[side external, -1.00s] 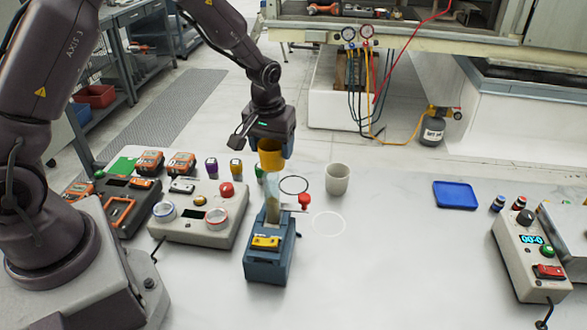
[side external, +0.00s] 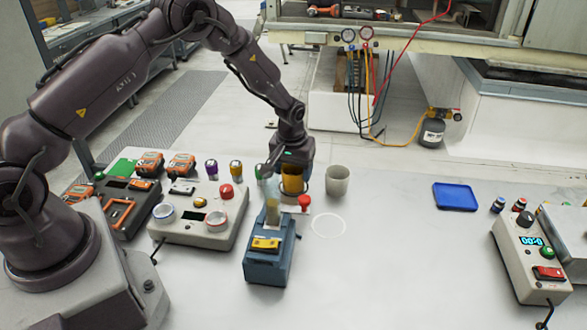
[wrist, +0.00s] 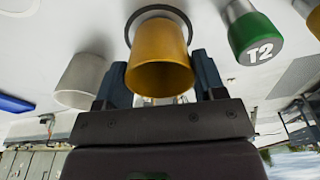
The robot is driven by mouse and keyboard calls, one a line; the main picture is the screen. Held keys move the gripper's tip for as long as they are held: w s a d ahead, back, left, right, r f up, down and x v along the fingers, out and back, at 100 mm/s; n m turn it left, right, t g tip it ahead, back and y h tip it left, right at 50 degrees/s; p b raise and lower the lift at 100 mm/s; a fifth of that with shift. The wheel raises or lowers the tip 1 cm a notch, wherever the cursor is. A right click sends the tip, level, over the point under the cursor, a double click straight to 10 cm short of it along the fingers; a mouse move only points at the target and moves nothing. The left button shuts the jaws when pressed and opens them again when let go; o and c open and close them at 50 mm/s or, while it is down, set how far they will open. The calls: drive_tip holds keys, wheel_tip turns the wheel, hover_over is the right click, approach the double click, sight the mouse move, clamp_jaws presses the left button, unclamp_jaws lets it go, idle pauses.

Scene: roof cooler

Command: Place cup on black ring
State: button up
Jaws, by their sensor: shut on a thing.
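The orange-yellow cup (side external: 291,183) is between the fingers of my gripper (side external: 294,172), which is shut on it. The cup looks upright, low over the table in the side view. In the wrist view, the cup (wrist: 160,52) sits between the two blue fingers, and the black ring (wrist: 130,20) curves around its far end. The cup's base appears to be within the ring. I cannot tell whether it touches the table. In the side view the ring is mostly hidden by the cup and gripper.
A grey-white cup (side external: 338,180) stands close right of my gripper. A blue device with a red knob (side external: 270,246) stands in front, with a green-capped T2 container (wrist: 255,38) nearby. A white ring (side external: 328,225) and open table lie to the right, before a blue tray (side external: 455,196).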

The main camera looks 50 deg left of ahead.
drive_tip(key=shift+f, duration=0.15)
drive_tip(key=o, duration=0.9)
drive_tip(key=s+d+r+m+t, duration=0.1)
drive_tip(key=s+r, duration=0.1)
drive_tip(key=r, duration=0.8)
drive_tip(key=s+d+r, duration=0.2)
drive_tip(key=r, duration=0.8)
drive_tip(key=s+d+r+m+t, duration=0.1)
drive_tip(key=s+d+r+m, duration=0.1)
drive_tip(key=s+r, duration=0.7)
drive_tip(key=s+d+r+m+t, duration=0.1)
drive_tip(key=s+m, duration=0.1)
drive_tip(key=s, duration=0.5)
drive_tip(key=s+d+r+m+t, duration=0.1)
drive_tip(key=s+r, duration=0.1)
drive_tip(key=s, duration=0.6)
drive_tip(key=shift+s+d+m+h, duration=0.25)
drive_tip(key=shift+d+m+h, duration=0.15)
